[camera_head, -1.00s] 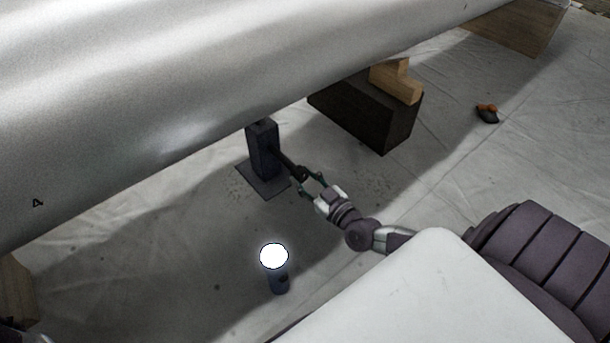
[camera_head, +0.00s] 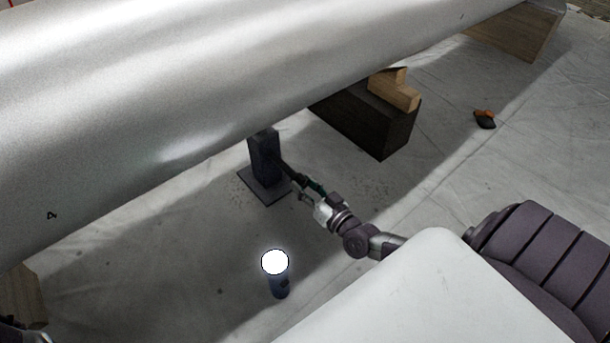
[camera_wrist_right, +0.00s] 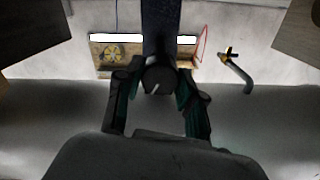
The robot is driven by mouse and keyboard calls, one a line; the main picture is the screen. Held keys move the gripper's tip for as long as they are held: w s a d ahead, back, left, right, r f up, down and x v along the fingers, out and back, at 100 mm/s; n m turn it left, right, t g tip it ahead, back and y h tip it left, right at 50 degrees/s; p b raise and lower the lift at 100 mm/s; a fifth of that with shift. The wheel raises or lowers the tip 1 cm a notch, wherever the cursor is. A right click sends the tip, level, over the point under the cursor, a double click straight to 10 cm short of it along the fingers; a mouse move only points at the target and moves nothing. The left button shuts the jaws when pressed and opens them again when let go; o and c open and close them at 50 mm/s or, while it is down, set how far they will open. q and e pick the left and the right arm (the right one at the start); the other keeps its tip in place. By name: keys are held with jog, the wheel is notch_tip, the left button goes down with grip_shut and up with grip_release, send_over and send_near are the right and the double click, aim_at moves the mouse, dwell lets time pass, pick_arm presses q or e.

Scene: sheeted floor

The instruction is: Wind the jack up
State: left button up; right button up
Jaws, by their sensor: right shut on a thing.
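The jack (camera_head: 264,155) is a dark upright post on a flat square base plate (camera_head: 252,186), under a large silver cylinder (camera_head: 180,90). Its top is close against the cylinder's underside; I cannot tell if they touch. A dark crank handle (camera_head: 289,170) runs from the post toward my right gripper (camera_head: 306,190). That gripper is shut on the handle. In the right wrist view my right gripper (camera_wrist_right: 158,96) has a finger on each side of a round dark handle end (camera_wrist_right: 159,78).
A lit lantern-like torch (camera_head: 278,287) stands on the sheeted floor, front of the jack. A dark block (camera_head: 362,122) with a wooden piece (camera_head: 396,92) stands right of it. A small orange and black object (camera_head: 484,119) lies far right. Wooden blocks stand at both ends.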

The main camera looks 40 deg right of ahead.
jog(key=m+p, duration=0.1)
jog(key=m, duration=0.2)
jog(key=shift+m, duration=0.3)
jog(key=m, duration=0.3)
jog(key=shift+m+p, duration=0.3)
jog(key=m, duration=0.3)
jog(key=shift+m, duration=0.4)
jog(key=m, duration=0.3)
jog(key=shift+f+m, duration=0.1)
jog(key=shift+m, duration=0.2)
jog(key=m+b, duration=0.1)
jog(key=m, duration=0.3)
jog(key=shift+m, duration=0.3)
jog(key=m, duration=0.3)
jog(key=shift+f+m+b, duration=0.1)
jog(key=shift+m+b, duration=0.2)
jog(key=shift+b, duration=0.1)
jog(key=m+b, duration=0.1)
jog(key=m, duration=0.3)
jog(key=shift+b, duration=0.3)
jog(key=shift+m+b, duration=0.55)
jog(key=shift+m, duration=1.05)
